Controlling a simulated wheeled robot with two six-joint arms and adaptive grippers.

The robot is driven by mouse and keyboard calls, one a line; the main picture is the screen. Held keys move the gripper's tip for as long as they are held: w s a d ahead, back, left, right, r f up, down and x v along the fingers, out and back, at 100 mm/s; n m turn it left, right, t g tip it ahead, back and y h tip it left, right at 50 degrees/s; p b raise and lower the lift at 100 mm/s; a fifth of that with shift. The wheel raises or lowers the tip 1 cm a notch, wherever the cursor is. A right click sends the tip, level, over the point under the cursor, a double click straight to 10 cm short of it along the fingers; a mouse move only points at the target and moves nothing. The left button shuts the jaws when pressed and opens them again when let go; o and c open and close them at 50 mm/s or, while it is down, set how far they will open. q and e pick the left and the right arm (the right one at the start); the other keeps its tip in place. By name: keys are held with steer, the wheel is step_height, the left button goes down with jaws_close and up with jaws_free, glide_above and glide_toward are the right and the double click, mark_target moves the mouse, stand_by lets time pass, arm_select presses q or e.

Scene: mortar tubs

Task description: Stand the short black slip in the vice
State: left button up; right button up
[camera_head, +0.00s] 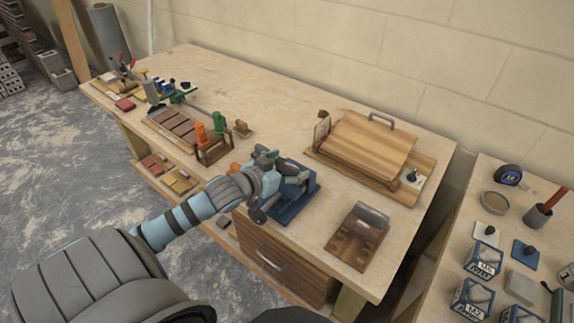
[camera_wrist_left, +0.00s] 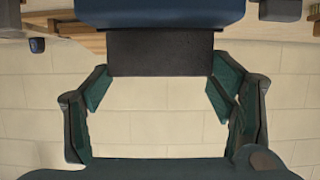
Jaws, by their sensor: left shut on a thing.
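The short black slip (camera_wrist_left: 160,52) shows as a dark, flat rectangle in the left wrist view. My left gripper (camera_head: 287,172) is shut on it, with green-lined fingers at its two side edges. The blue vice (camera_head: 291,212) stands near the front edge of the bench, under my left gripper. Its blue body (camera_wrist_left: 130,12) also shows in the left wrist view, against the far end of the slip. I cannot tell how deep the slip sits in the vice. In the head view my gripper hides the slip. My right gripper is not in view.
A wooden board with a handle (camera_head: 381,122) lies behind and right of the vice. A brown wooden block (camera_head: 357,236) stands to the right. A rack with orange and green handles (camera_head: 212,150) is to the left. Bare bench top lies behind the vice.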

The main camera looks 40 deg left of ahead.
arm_select(q)
steer(key=shift+f, duration=0.55)
steer(key=o, duration=1.4)
step_height(320, 180, up, 7)
steer(key=p, duration=0.8)
